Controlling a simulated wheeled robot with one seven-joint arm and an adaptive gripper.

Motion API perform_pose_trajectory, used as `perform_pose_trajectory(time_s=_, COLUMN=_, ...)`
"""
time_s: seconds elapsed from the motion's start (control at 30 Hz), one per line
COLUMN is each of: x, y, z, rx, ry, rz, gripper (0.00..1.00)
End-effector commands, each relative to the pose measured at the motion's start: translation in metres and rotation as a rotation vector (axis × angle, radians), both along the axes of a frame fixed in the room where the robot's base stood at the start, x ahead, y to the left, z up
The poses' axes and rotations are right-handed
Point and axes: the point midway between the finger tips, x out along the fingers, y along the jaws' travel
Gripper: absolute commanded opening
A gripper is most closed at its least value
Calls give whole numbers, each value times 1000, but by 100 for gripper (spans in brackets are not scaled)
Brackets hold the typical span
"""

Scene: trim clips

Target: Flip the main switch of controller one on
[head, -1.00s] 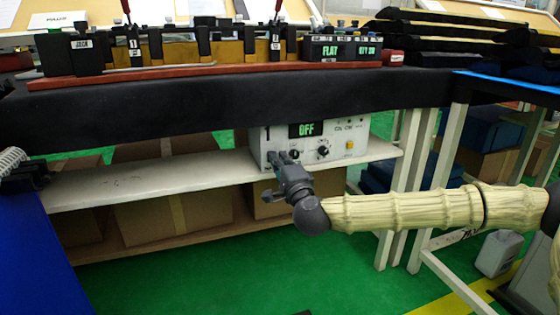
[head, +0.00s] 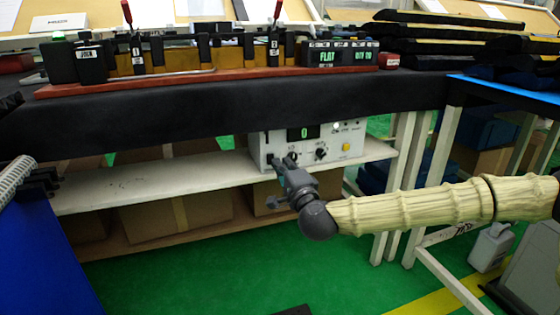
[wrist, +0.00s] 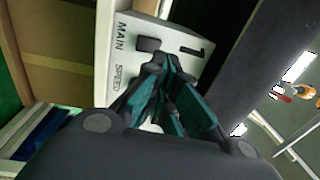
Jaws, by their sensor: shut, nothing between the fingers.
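The white controller (head: 335,148) stands on the shelf under the black bench. Its display (head: 304,132) shows a green 0. In the wrist view the controller's panel (wrist: 128,62) carries the label 1, with MAIN and SPEED lettering. The dark main switch (wrist: 149,44) sits beside the word MAIN. My gripper (head: 283,161) is shut and empty, in front of the panel's lower left. In the wrist view my gripper (wrist: 167,58) has its fingertips together just below the switch; I cannot tell if they touch the panel. The SPEED knob is mostly hidden there.
The white shelf (head: 150,184) is clear left of the controller. The black bench edge (head: 200,112) hangs just above it. Cardboard boxes (head: 180,212) lie on the lower shelf. A white table leg (head: 403,175) stands to the right. Green floor in front is open.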

Motion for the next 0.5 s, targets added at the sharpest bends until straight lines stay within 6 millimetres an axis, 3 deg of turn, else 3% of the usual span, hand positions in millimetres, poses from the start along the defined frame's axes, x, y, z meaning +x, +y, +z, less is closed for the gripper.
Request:
perform_pose_trajectory(time_s=0.2, x=-40, y=-8, z=10, rx=0, ry=1, rz=8, gripper=0)
perform_pose_trajectory(time_s=0.5, x=-79, y=-21, z=14, rx=0, ry=0, rz=8, gripper=0)
